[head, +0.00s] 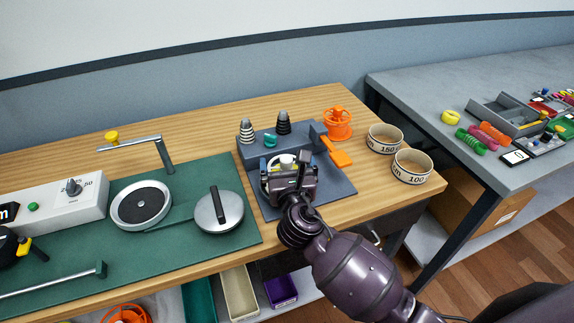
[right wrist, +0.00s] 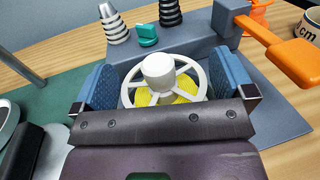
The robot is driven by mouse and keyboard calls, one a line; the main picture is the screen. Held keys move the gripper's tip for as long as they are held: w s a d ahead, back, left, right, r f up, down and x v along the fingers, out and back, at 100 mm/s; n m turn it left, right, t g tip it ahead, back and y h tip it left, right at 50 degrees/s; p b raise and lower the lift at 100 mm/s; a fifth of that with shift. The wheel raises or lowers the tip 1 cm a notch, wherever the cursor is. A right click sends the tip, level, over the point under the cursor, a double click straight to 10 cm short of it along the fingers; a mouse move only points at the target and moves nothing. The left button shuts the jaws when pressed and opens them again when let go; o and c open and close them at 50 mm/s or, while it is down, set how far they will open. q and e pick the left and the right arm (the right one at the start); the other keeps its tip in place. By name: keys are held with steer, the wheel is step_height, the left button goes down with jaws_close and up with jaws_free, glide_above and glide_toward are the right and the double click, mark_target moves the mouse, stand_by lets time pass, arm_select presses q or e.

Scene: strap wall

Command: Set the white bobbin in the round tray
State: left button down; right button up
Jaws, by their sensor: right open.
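The white bobbin (right wrist: 157,68) has a spoked rim and yellow windings. A round, dark-centred dish with a pale rim (head: 141,204), which looks like the round tray, lies empty on the green mat to the left. My left gripper is not in view.
A grey disc with a black handle (head: 219,211) lies between dish and stand. A bent metal arm (head: 142,142) rises behind the dish. Striped cones (head: 247,131), an orange lever (head: 340,157), an orange spool (head: 338,123) and two round cups (head: 411,167) are near the stand.

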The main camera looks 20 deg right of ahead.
steer(key=s, duration=0.4)
steer(key=s+a, duration=0.1)
steer(key=s, duration=0.2)
steer(key=s+a, duration=0.1)
steer(key=s, duration=0.3)
steer(key=shift+s+a+p, duration=0.1)
steer(key=shift+s+p, duration=0.25)
steer(key=s+d+f+m+g+h, duration=0.2)
steer(key=s+d+f+m+g, duration=0.7)
steer(key=m, duration=0.9)
steer(key=s+d+f+m+g+y, duration=0.1)
steer(key=s+d+m+g+y, duration=0.15)
steer(key=s+m, duration=0.5)
steer(key=s+d+f+m+g+y, duration=0.1)
steer(key=s+m+g+y, duration=0.1)
steer(key=s+m+g, duration=0.4)
steer(key=w+f+m+t, duration=0.1)
steer(key=w+f+t, duration=0.6)
steer(key=f+t, duration=0.2)
steer(key=shift+w+t+y, duration=0.2)
steer(key=shift+t+y, duration=0.15)
steer(key=shift+t, duration=0.7)
steer(key=shift+c, duration=0.3)
